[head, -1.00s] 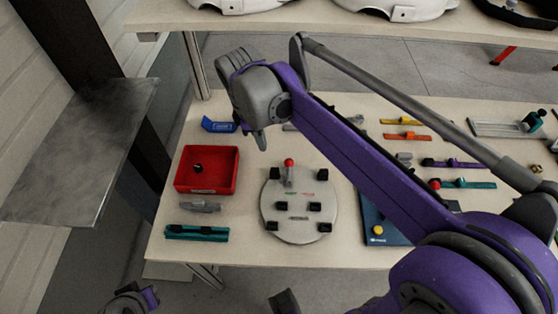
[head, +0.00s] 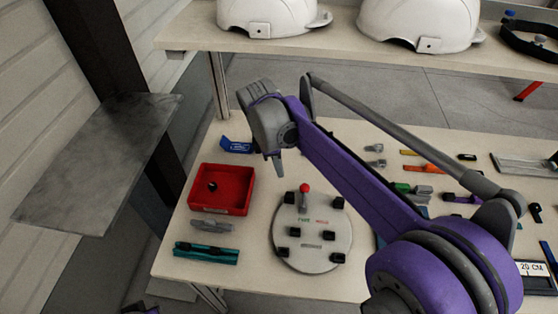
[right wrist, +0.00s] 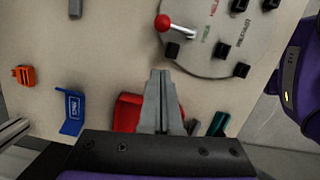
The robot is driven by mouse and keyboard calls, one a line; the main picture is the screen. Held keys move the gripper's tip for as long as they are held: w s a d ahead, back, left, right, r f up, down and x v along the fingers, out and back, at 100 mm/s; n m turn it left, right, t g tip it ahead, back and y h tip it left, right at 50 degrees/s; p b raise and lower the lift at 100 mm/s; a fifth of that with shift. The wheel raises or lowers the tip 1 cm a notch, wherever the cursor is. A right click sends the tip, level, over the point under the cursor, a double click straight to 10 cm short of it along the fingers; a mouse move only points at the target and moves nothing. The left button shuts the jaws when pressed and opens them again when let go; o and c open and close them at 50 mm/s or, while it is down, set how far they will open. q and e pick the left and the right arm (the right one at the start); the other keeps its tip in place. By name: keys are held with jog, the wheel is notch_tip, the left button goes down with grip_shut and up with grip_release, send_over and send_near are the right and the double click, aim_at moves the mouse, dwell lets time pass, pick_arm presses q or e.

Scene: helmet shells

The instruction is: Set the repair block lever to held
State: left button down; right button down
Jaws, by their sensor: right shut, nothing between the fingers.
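The repair block appears to be the round grey plate (head: 335,225) with several black blocks on the table. Its lever, with a red knob (head: 304,188), stands at the plate's far side. Small green and red lettering lies near the lever's base, too small to read surely. In the right wrist view the red knob (right wrist: 162,22) and the plate (right wrist: 222,62) are at the top. My right gripper (head: 279,168) is shut and empty, in the picture up and left of the knob. Its closed fingers (right wrist: 162,80) point toward the lever, apart from it. My left gripper is not clearly visible.
A red bin (head: 222,207), a blue part (head: 236,146), a grey part (head: 211,225) and a teal part (head: 207,253) lie left of the plate. More small parts lie right, partly behind my arm. White helmets (head: 422,22) stand on the shelf behind.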

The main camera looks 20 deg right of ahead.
aim_at(304, 196)
jog(key=d+f, duration=0.1)
jog(key=f, duration=0.1)
jog(key=s+d+f, duration=0.1)
jog(key=f, duration=0.1)
jog(key=d+f, duration=0.1)
jog(key=f, duration=0.1)
jog(key=shift+s+d, duration=0.15)
jog(key=shift+s+d+f, duration=0.2)
jog(key=shift+d+f, duration=0.05)
jog(key=shift+d, duration=0.2)
